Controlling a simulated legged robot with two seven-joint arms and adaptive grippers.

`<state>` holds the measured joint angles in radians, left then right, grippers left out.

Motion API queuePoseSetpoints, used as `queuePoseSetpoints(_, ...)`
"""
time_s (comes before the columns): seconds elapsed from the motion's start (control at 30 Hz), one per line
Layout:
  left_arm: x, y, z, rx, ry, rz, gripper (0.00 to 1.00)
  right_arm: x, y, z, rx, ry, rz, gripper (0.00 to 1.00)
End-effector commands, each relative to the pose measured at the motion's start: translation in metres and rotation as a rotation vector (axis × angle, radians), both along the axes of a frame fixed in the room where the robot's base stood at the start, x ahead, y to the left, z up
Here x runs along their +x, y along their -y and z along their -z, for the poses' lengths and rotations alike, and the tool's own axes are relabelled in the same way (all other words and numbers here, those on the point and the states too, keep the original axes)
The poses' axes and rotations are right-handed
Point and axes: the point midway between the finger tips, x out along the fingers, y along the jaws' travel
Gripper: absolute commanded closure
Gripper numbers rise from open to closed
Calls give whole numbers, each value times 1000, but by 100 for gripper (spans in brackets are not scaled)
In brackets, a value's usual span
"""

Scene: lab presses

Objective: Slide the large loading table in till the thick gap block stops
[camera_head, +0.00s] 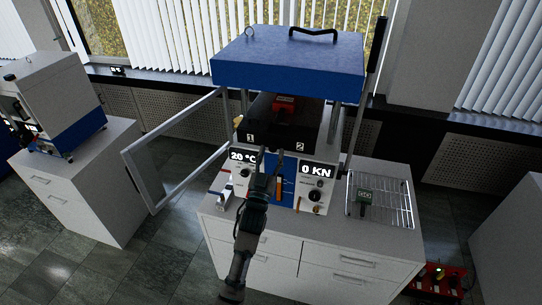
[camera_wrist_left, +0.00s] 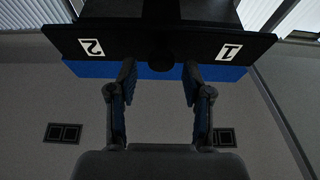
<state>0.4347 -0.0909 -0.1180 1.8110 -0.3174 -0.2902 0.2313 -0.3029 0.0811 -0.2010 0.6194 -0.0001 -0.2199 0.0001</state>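The loading table (camera_head: 276,143) is a dark plate with labels 1 and 2 on its front edge, under the blue top of the press. My left gripper (camera_head: 272,152) is open in front of the table's front edge. In the left wrist view its fingers (camera_wrist_left: 160,70) stand to either side of the knob; contact cannot be told. A red piece (camera_head: 285,101) shows above the table inside the press; I cannot tell whether it is the gap block. My right gripper is out of view.
The press's framed door (camera_head: 140,165) stands open at the left. Displays read 20 °C (camera_head: 243,156) and 0 KN (camera_head: 317,171). A wire rack (camera_head: 395,200) with a dark green block (camera_head: 364,197) lies at the right. A smaller machine (camera_head: 55,100) stands at the far left.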

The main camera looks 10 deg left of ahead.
Motion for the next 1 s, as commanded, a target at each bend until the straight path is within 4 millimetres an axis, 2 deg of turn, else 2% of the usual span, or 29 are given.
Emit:
queuePoseSetpoints(0.23, 0, 0, 1, 0, -2, 0, 48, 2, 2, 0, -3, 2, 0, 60)
queuePoseSetpoints(0.37, -8, 0, 5, 0, -3, 0, 48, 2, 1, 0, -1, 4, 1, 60)
queuePoseSetpoints(0.8, -89, -2, 42, 0, -6, 0, 48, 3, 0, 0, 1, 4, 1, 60)
queuePoseSetpoints(1.0, -106, -2, 49, 1, -5, 0, 48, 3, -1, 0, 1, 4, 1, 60)
